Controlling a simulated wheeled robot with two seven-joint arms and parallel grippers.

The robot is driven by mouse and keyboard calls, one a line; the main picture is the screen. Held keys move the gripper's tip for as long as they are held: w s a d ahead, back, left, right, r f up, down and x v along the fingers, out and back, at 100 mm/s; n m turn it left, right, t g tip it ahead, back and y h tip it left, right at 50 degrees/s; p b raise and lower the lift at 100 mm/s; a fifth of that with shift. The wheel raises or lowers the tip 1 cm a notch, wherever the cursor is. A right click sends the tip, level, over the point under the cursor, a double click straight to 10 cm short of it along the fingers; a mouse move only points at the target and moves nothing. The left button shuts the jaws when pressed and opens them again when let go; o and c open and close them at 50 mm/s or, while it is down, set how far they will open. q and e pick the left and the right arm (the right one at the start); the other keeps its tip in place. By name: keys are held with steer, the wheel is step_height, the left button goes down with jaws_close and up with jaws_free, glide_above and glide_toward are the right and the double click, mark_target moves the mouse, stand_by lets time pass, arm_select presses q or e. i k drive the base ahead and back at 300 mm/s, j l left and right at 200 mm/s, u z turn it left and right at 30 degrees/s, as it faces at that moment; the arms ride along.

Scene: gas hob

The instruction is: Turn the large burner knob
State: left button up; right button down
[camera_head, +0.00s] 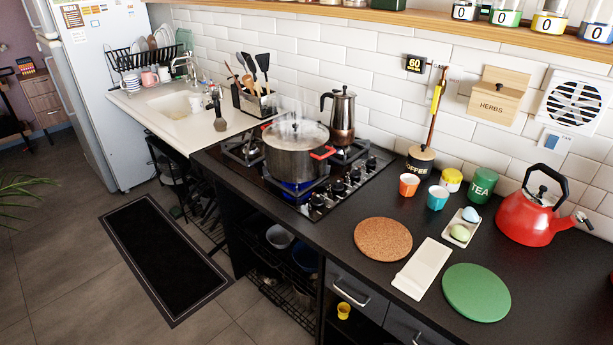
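The gas hob (378,178) is set in the black counter at the middle of the view. A row of several dark burner knobs (337,188) runs along its right side. The nearest knob (318,203) is at the front end of the row, and the farthest knob (370,162) is near the back. I cannot tell from this view which knob belongs to the large burner or how far each is turned. Neither of my grippers is in view.
A steaming pot (292,152) with a red handle stands on the front burner, over a blue flame (290,188). A moka pot (342,115) stands behind it. A cork mat (383,239), cups and a red kettle (530,215) are to the right. The floor before the counter is mostly clear.

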mark_target(316, 201)
steer(key=i+j+u, duration=0.15)
steer(key=i+j, duration=0.8)
steer(key=i, duration=0.05)
